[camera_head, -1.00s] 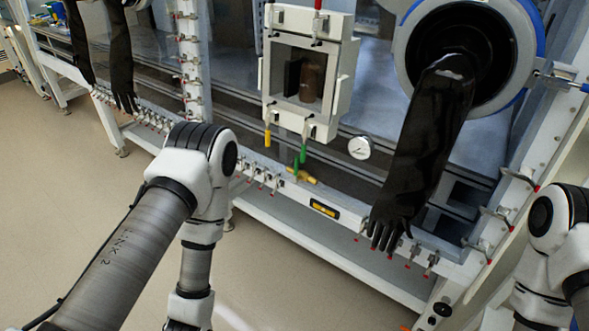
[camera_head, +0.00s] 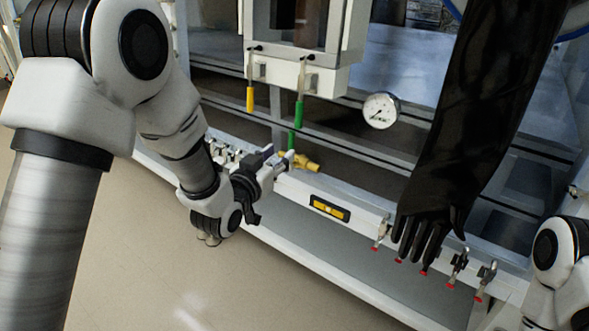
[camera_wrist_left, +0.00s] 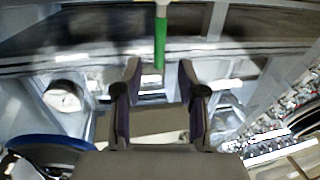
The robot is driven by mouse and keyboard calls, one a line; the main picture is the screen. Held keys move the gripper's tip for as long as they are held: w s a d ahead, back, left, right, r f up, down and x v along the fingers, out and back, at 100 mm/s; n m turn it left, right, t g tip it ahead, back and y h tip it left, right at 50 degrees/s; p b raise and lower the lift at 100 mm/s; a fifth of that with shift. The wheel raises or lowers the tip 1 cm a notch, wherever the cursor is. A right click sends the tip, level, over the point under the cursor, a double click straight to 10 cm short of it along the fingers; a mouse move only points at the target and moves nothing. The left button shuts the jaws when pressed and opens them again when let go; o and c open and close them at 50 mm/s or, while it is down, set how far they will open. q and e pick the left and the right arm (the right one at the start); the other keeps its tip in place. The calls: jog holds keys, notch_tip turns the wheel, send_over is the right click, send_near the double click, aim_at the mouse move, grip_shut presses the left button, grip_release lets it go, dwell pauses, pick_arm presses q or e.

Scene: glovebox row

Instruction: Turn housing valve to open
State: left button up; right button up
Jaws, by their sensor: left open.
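A brass-yellow valve (camera_head: 305,163) sits low on the glovebox front, above the front rail. A green upright piece (camera_head: 291,141) stands just above it and looks like its handle. My left gripper (camera_head: 279,155) is open beside the valve, on its left, its fingers pointing toward it. In the left wrist view, a green bar (camera_wrist_left: 160,42) shows beyond and between the open fingers (camera_wrist_left: 160,72); I cannot tell whether they touch it. The valve body is not clear in that view. My right arm shows at the right edge, its gripper out of view.
A yellow-handled lever (camera_head: 250,98) and a green-handled one (camera_head: 299,112) hang under the pass box (camera_head: 310,76). A round gauge (camera_head: 380,111) is to the right. A black glove (camera_head: 470,120) hangs near the rail, which carries a yellow level (camera_head: 330,208) and several clamps.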

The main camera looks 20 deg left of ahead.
aim_at(290, 136)
pick_arm(q)
jog(key=w, duration=0.2)
jog(key=w+r, duration=0.1)
jog(key=w, duration=0.1)
jog(key=w+d, duration=0.1)
jog(key=w, duration=0.2)
jog(key=shift+d+r+b, duration=0.1)
jog(key=shift+r+b, duration=0.2)
grip_shut()
